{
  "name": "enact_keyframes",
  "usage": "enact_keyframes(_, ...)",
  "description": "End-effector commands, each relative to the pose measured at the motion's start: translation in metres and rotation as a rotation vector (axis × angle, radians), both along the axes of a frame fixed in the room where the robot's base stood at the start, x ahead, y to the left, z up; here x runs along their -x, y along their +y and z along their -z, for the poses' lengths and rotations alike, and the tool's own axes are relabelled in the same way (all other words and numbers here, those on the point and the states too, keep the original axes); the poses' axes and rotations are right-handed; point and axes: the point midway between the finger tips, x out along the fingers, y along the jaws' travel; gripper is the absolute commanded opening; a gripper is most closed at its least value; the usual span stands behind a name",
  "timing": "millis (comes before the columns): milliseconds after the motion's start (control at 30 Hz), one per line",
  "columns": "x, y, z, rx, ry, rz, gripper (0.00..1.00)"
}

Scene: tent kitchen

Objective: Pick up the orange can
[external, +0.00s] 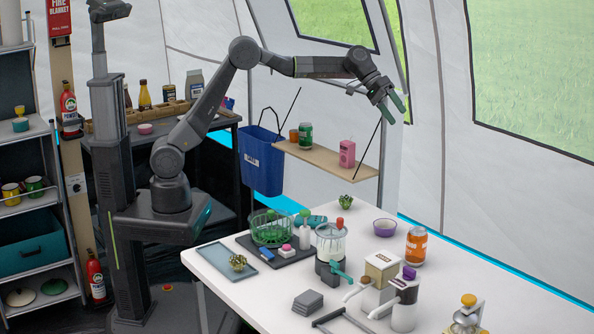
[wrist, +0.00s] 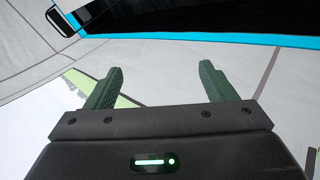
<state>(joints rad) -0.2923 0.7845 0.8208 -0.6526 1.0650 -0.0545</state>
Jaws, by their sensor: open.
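The orange can (external: 416,246) stands upright on the white table (external: 470,275) in the external view, right of a purple bowl. It has a pale top and a label. My gripper (external: 393,108) is high above the table, near the tent wall and well apart from the can. Its green fingers are spread, with nothing between them. In the wrist view my gripper (wrist: 160,78) is open and empty, and the can does not show there.
Near the can are the purple bowl (external: 384,227), dispensers (external: 380,271) and a blender (external: 331,243). A hanging shelf (external: 325,161) below my forearm holds a green can (external: 305,135), a small orange item (external: 293,136) and a pink bottle (external: 347,154).

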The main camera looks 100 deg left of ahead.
Motion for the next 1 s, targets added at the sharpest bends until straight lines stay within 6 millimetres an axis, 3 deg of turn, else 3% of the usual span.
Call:
enact_keyframes(33, -0.010, -0.041, -0.002, -0.071, -0.021, 0.119, 0.77)
enact_keyframes(200, -0.023, -0.155, 0.005, -0.313, -0.109, 0.495, 0.77)
enact_keyframes(300, -0.024, -0.204, 0.009, -0.416, -0.155, 0.660, 0.77)
enact_keyframes(500, -0.018, -0.279, 0.014, -0.564, -0.232, 0.903, 0.77)
enact_keyframes(700, -0.008, -0.337, 0.017, -0.673, -0.296, 1.088, 0.77)
enact_keyframes(1000, -0.009, -0.329, 0.095, -0.664, -0.284, 1.074, 0.77)
